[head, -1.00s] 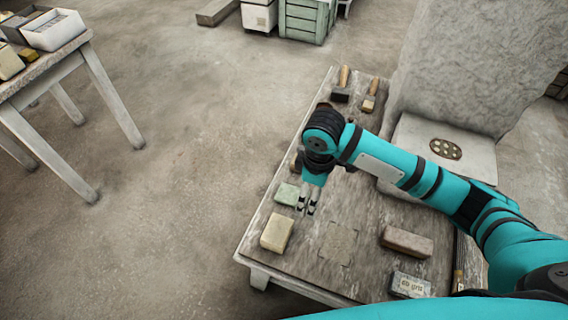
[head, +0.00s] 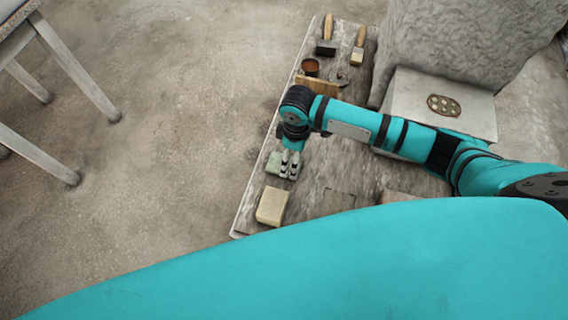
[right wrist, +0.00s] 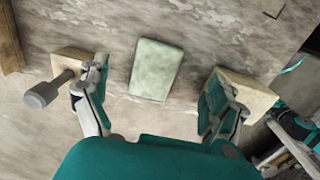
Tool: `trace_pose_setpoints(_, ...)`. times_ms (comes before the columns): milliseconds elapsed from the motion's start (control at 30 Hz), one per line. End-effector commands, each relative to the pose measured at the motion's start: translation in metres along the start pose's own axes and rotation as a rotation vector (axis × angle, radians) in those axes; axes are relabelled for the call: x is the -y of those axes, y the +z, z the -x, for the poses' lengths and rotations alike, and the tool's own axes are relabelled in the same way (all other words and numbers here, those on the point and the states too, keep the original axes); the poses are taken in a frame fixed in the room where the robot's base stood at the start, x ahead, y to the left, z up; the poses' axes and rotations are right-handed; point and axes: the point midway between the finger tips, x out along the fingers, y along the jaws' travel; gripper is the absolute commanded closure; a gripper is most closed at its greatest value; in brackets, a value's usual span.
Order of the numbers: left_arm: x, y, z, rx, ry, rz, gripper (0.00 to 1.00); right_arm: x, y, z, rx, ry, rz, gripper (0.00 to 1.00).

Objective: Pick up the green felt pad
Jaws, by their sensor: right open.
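The green felt pad (head: 273,163) lies flat near the left edge of the low wooden table (head: 246,207). My right gripper (head: 290,166) hovers at the pad's right side in the head view and partly covers it. In the right wrist view the green felt pad (right wrist: 156,69) lies beyond and between the fingertips of my right gripper (right wrist: 154,88). The fingers are wide apart with nothing between them. The pad appears below the fingers, not touched.
A cream block (head: 272,206) lies close in front of the pad; it also shows in the right wrist view (right wrist: 245,92). A wooden block with a grey-headed tool (right wrist: 68,70) is on the other side.

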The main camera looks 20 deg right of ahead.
Motion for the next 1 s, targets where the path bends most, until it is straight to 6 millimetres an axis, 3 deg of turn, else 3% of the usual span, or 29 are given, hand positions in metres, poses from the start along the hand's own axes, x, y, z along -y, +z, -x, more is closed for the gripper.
trace_pose_setpoints(167,0.002,-0.014,-0.001,-0.022,-0.003,0.0,0.45,-0.001,0.0,-0.013,0.0,0.001,-0.001,0.06)
trace_pose_setpoints(500,0.001,-0.007,-0.004,-0.012,-0.002,-0.001,0.45,-0.001,-0.003,-0.058,0.003,0.0,-0.001,0.06)
trace_pose_setpoints(833,0.001,-0.003,-0.005,-0.005,-0.001,-0.001,0.45,-0.001,-0.003,-0.065,0.0,0.001,0.0,0.06)
trace_pose_setpoints(1000,0.001,-0.003,-0.005,-0.005,-0.001,-0.001,0.45,-0.001,-0.003,-0.065,0.0,0.001,0.0,0.27)
